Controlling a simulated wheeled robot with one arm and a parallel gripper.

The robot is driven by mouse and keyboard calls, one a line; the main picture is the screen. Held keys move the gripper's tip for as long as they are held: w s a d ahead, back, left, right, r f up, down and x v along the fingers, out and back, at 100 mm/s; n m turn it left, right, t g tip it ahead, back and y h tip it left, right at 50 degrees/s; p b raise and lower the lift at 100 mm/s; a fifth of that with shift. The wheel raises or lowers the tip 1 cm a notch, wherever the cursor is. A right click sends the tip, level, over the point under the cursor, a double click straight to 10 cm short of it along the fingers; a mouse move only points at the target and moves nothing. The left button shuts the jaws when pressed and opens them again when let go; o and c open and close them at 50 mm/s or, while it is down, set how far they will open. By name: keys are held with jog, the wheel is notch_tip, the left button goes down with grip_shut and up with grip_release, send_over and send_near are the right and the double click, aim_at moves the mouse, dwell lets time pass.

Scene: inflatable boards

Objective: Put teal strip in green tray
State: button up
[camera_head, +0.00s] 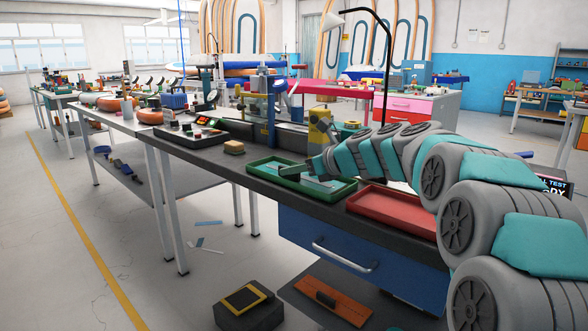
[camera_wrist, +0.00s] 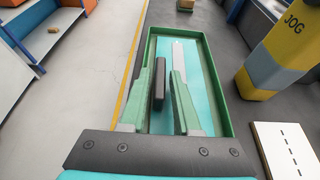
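The green tray (camera_head: 262,181) stands on the dark bench, and it fills the middle of the wrist view (camera_wrist: 219,98). A flat teal strip (camera_wrist: 205,76) lies inside it, partly hidden by my fingers; a pale teal patch of it shows in the head view (camera_head: 318,184). A dark upright block (camera_wrist: 158,84), perhaps a grip on the strip, stands between my fingers. My gripper (camera_wrist: 163,78) is over the tray with its green fingers apart. The block is close to the left finger, with a gap to the right one. I cannot tell whether the left finger touches it.
A red tray (camera_head: 392,207) sits right of the green tray. A yellow and grey post marked JOG (camera_wrist: 279,62) stands close to the tray's right side.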

jog(key=shift+o, duration=1.1)
jog(key=shift+r, duration=0.1)
jog(key=shift+s+d+r, duration=0.1)
jog(key=shift+d+r, duration=0.1)
jog(key=v, duration=1.1)
jog(key=shift+s+d+r, duration=0.1)
jog(key=shift+s+r, duration=0.05)
